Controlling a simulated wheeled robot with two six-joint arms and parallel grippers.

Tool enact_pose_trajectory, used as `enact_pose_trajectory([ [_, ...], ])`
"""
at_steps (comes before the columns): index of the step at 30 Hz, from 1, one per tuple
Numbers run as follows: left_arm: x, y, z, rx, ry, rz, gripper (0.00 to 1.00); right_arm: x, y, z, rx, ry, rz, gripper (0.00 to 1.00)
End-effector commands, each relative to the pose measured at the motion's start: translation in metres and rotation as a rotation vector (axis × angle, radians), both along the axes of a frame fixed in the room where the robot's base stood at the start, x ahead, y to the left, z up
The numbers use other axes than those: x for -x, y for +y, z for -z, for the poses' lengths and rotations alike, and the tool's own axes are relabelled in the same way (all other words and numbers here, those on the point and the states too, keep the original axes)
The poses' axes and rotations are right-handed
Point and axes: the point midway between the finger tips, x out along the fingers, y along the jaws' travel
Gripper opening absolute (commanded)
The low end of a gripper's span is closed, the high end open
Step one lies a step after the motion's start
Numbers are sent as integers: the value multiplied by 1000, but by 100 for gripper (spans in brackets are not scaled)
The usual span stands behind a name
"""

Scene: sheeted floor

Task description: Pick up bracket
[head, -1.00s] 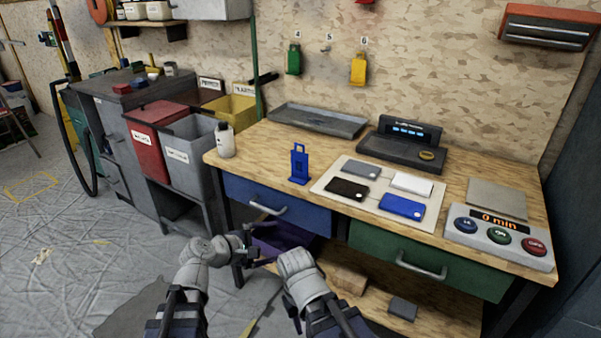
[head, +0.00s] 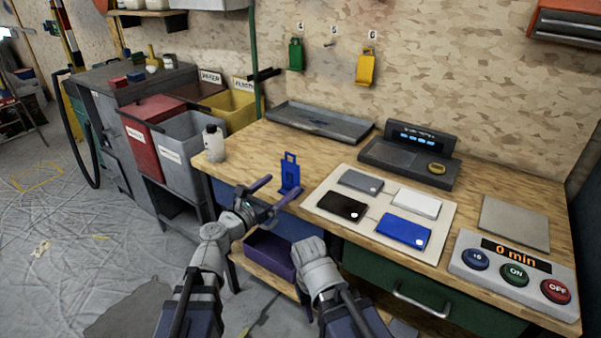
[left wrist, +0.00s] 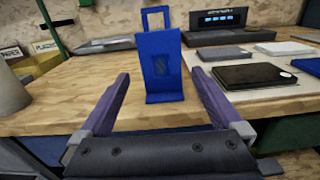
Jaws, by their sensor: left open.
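The blue bracket (head: 290,178) stands upright on the wooden workbench near its front edge, with an open loop at its top. In the left wrist view the bracket (left wrist: 162,78) is ahead, between the lines of the two fingers and beyond their tips. My left gripper (head: 268,189) is open and empty at the bench's front edge, just short of the bracket. It also shows in the left wrist view (left wrist: 160,84) with purple fingers spread wide. My right arm's wrist (head: 318,268) is low in front of the bench; its fingers are hidden.
A white bottle (head: 214,144) stands left of the bracket. A pale mat (head: 372,224) with several flat cases lies to its right. Behind are a grey tray (head: 318,121) and a dark device (head: 408,158). A button panel (head: 513,272) is at right. A purple bin (head: 268,252) is below.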

Motion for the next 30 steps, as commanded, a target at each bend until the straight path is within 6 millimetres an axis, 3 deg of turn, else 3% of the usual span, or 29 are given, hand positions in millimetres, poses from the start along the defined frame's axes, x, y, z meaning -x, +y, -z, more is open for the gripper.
enact_pose_trajectory([
  [8,-2,0,-2,24,8,-7,100,0,0,0,0,0,0,37],
  [15,-21,-13,-2,22,7,-5,100,0,0,0,0,0,0,37],
  [22,-25,-17,-3,21,7,-6,100,0,0,-1,0,0,0,37],
  [30,-53,-40,-6,21,7,-4,100,0,0,-4,0,0,0,37],
])
